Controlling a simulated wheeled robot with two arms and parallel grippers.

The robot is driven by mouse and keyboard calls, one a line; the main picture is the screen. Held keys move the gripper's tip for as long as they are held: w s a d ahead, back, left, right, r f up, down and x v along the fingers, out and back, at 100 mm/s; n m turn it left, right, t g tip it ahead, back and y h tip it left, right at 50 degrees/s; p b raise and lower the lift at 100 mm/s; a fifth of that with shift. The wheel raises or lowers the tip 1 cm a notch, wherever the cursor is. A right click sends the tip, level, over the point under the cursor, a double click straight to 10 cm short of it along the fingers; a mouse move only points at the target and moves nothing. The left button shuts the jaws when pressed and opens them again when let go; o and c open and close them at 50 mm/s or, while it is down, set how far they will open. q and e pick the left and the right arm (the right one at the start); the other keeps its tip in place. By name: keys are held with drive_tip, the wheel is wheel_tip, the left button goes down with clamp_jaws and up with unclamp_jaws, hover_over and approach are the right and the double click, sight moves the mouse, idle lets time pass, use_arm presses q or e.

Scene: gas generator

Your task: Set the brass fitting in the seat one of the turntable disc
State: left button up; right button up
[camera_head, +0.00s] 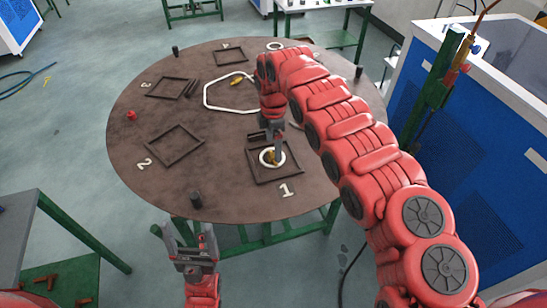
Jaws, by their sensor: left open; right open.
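The brown turntable disc (220,190) carries dark square frames with white numbers. Seat one (291,177), the frame beside the "1", has a white ring (263,163) inside it. A small brass fitting (271,157) shows in the ring, partly covered by my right gripper (277,155). That gripper points down over seat one with its jaws open; whether it touches the fitting cannot be told. My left gripper (192,234) is open and empty, in front of the disc's near edge. Another brass piece (237,82) lies near the white hexagonal outline (207,97).
Dark posts stand on the disc's rim, one at the near edge (196,200). A small red object (131,115) lies at the left. A blue cabinet (480,130) stands at the right. A grey table (15,225) is at the lower left.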

sight(273, 157)
wheel_tip(273, 157, up, 7)
drive_tip(key=b, duration=0.1)
drive_tip(key=shift+s+r, duration=0.2)
drive_tip(key=shift+s, duration=0.05)
drive_tip(key=shift+w+f, duration=0.1)
